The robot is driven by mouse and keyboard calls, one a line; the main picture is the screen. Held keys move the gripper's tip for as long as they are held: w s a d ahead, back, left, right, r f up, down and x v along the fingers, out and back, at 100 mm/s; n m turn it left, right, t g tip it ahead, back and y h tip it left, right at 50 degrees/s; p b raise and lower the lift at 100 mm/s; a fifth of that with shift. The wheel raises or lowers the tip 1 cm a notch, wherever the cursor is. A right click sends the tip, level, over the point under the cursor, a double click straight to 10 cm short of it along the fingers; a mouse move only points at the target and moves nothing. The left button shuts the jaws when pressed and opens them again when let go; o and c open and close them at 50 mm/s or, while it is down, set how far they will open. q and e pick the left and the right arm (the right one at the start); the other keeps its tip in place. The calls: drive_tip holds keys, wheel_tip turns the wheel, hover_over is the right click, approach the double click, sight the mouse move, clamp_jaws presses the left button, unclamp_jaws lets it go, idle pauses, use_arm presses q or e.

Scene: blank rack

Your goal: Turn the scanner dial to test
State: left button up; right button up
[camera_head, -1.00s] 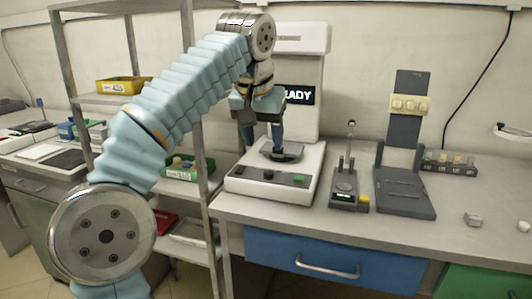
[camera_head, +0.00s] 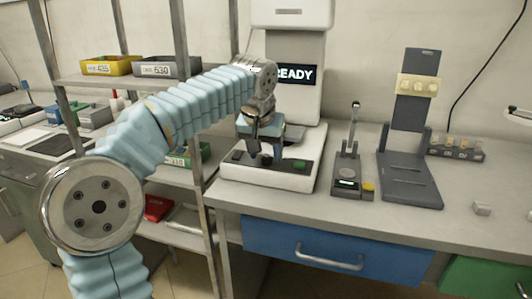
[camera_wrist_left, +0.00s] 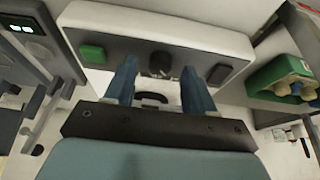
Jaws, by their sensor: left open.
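The scanner (camera_head: 297,110) is a white machine with a lit display reading READY (camera_head: 295,75). Its low front panel holds a dark round dial (camera_head: 266,160), a green button (camera_head: 299,166) and a dark button (camera_head: 238,156). My left gripper (camera_head: 264,151) is open over the front panel at the dial. In the left wrist view the dial (camera_wrist_left: 159,63) lies between the two blue fingers, with a gap on both sides. The green button (camera_wrist_left: 93,53) is outside one finger. I cannot read any markings around the dial. My right gripper is not in view.
A small dark device with a lever (camera_head: 351,165) and a dark upright stand (camera_head: 408,175) stand right of the scanner. A shelf unit left of it holds yellow (camera_head: 107,66) and grey bins (camera_head: 165,68). The counter's front right is mostly clear.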

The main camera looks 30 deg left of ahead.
use_arm(q)
drive_tip(key=shift+w+f, duration=0.15)
drive_tip(key=shift+f, duration=0.3)
drive_tip(key=shift+c, duration=0.3)
clamp_jaws()
